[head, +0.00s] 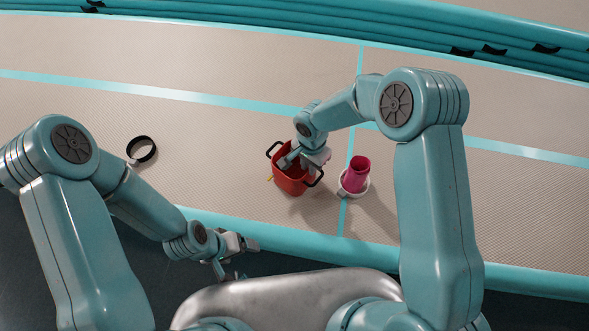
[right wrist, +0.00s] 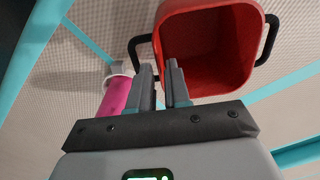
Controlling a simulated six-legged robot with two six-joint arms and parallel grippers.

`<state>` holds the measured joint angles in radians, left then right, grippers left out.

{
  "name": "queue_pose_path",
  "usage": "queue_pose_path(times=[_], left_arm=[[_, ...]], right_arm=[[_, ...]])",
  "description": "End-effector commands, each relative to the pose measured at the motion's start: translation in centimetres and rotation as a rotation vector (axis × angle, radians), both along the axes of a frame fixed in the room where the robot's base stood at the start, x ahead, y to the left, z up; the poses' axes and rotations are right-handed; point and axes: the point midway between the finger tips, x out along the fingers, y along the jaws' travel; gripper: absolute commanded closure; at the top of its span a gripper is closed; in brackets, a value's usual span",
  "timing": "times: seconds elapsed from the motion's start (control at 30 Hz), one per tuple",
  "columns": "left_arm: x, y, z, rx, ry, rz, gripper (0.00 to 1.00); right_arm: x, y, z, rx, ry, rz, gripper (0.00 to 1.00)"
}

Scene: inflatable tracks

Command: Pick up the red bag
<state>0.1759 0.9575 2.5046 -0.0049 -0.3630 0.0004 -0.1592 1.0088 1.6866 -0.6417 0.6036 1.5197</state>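The red bag (head: 290,184) stands open-topped on the beige floor, with black handles on two opposite sides. In the right wrist view, the red bag (right wrist: 215,50) shows its inside, which looks empty.
A pink cup (head: 357,170) in a white ring (head: 345,191) stands close to the right of the bag. A teal inflatable edge (head: 250,236) runs along the near side, another (head: 300,25) at the back. The floor between is mostly clear.

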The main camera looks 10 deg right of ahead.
Motion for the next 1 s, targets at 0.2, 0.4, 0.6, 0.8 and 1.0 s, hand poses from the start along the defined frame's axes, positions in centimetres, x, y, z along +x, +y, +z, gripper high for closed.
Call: queue_pose_path(times=[0.2,0.4,0.6,0.8,1.0], left_arm=[[0.0,0.0,0.0,0.000,0.000,0.000,0.15],[0.0,0.0,0.0,0.000,0.000,0.000,0.15],[0.0,0.0,0.0,0.000,0.000,0.000,0.15],[0.0,0.0,0.0,0.000,0.000,0.000,0.15],[0.0,0.0,0.0,0.000,0.000,0.000,0.15]], right_arm=[[0.0,-0.1,-2.2,0.001,0.002,-0.001,0.83],[0.0,-0.2,-5.4,0.001,0.003,-0.001,0.83],[0.0,-0.1,-6.2,0.003,0.000,0.001,0.83],[0.0,-0.1,-6.2,0.003,0.000,0.000,1.00],[0.0,-0.2,-6.2,0.003,0.000,0.000,1.00]])
